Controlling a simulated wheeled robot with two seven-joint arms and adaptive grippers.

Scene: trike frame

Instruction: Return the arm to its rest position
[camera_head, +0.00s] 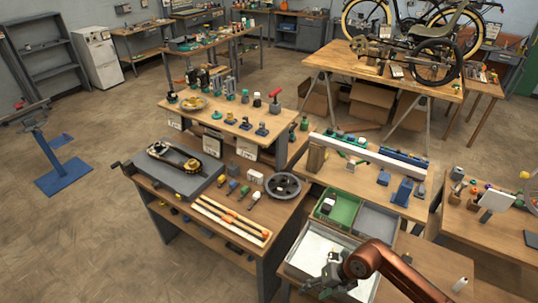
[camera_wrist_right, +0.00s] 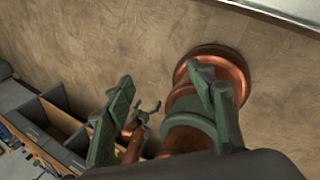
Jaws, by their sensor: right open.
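My right arm, copper-coloured, comes in from the lower right in the head view. Its grey-green right gripper (camera_head: 328,283) is over the white-bottomed tray (camera_head: 302,243) at the front of the bench; I cannot tell its height. In the right wrist view, the two green fingers of the right gripper (camera_wrist_right: 163,115) stand wide apart. I see nothing held between them. Behind them are copper-coloured round parts and a small pronged grey part, which I cannot identify for sure. My left gripper does not show in the head view.
A green bin (camera_head: 338,208) and a grey bin (camera_head: 377,222) stand just beyond the tray. A long pale beam (camera_head: 365,151) lies behind them. The left workbench (camera_head: 282,217) holds a wheel (camera_head: 283,186) and tools. Floor is open at left.

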